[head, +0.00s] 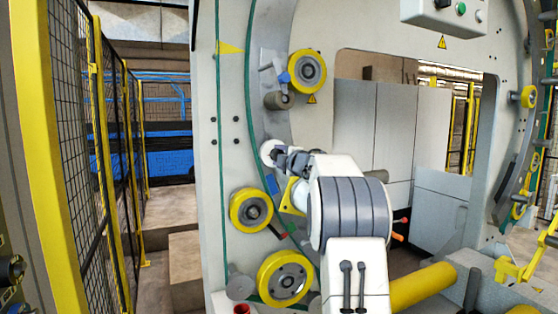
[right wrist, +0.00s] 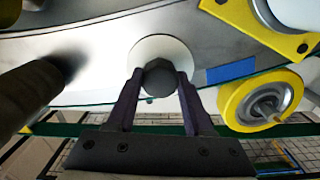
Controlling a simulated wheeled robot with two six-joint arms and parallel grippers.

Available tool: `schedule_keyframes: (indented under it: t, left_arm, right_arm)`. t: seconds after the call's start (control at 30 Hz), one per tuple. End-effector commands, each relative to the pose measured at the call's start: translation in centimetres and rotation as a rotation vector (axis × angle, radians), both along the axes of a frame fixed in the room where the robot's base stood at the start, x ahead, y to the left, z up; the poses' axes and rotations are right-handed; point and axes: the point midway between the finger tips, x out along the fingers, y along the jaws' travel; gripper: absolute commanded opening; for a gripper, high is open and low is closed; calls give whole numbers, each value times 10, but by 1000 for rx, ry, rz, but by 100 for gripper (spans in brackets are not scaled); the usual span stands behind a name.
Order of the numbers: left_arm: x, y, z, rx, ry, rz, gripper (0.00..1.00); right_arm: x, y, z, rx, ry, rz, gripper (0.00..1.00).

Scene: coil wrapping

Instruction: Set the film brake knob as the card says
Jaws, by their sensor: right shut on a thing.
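The film brake knob (right wrist: 161,80) is a dark, faceted knob on a pale round plate (right wrist: 147,48), seen in the right wrist view. My right gripper (right wrist: 159,86) has its two dark fingers on either side of the knob and is shut on it. In the head view my right gripper (head: 279,156) reaches the pale plate (head: 267,150) on the machine's ring, and its fingers hide most of the knob. No marks or pointer on the plate can be read. I cannot make out a card with readable text. My left gripper is not in view.
Yellow-rimmed rollers (head: 307,71) sit above and below the knob; another roller (right wrist: 262,100) is close by in the wrist view. A blue patch (right wrist: 231,70) is beside the plate. A dark cylinder (right wrist: 30,90) juts out at left. Yellow-framed mesh fencing (head: 110,150) stands left.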

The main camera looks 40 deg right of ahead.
Motion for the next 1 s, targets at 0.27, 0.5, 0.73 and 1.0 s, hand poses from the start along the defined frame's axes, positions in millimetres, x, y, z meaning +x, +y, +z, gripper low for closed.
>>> schedule_keyframes:
  t: [0.27,0.5,0.73,1.0]
  left_arm:
    - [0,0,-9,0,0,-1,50]
    - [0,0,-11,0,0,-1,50]
    - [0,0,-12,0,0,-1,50]
    - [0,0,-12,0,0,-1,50]
  right_arm:
    - [0,0,-3,-176,45,0,0]
    - [0,0,-3,-259,66,1,0]
    - [0,0,-2,-284,72,1,0]
    - [0,0,-3,-286,73,1,0]
